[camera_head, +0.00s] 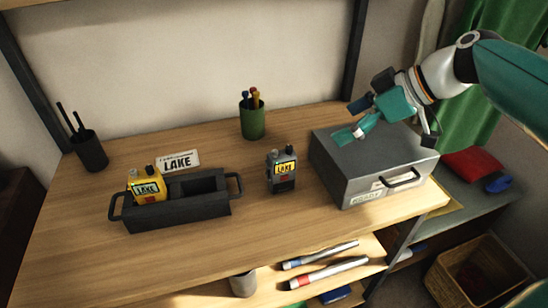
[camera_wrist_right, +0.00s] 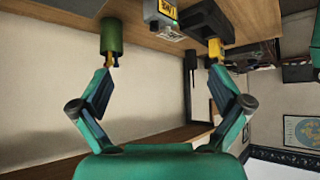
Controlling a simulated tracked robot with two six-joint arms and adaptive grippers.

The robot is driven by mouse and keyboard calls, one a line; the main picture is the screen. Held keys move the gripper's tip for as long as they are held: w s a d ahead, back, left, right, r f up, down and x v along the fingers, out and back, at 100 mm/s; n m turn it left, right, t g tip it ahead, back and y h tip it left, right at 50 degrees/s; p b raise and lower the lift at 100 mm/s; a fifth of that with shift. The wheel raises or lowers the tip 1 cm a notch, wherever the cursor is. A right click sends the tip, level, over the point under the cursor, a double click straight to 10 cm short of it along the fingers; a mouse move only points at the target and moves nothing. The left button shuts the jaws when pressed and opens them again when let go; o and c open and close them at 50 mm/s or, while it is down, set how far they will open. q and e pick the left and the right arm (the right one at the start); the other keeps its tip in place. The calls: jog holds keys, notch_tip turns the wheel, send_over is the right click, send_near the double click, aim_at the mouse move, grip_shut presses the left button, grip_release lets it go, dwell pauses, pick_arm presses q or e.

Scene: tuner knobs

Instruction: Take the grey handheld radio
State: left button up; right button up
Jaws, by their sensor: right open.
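The grey handheld radio (camera_head: 283,170) stands upright on the wooden desk, left of the grey metal box. It has a yellow LAKE label and a small red mark, and it shows at the top of the right wrist view (camera_wrist_right: 160,12), cut off by the edge. My right gripper (camera_head: 355,118) is open and empty above the grey box, to the right of the radio and apart from it. Its spread fingers show in the right wrist view (camera_wrist_right: 158,68). My left gripper is not in view.
A black tray (camera_head: 185,214) with handles holds a yellow LAKE radio (camera_head: 146,187). A LAKE card (camera_head: 178,161) stands behind it. A green pen cup (camera_head: 253,120) is behind the grey radio. The grey box (camera_head: 345,169) is close on its right. The desk before the radio is clear.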

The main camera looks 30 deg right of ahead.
send_near(284, 155)
jog(key=x, duration=0.4)
jog(key=shift+w+d+r, duration=0.1)
jog(key=shift+w+r, duration=0.05)
jog(key=shift+w, duration=0.05)
jog(key=shift+p+x, duration=0.55)
jog(key=shift+x, duration=2.1)
jog(key=shift+s, duration=0.2)
jog(key=shift+c, duration=0.2)
grip_shut()
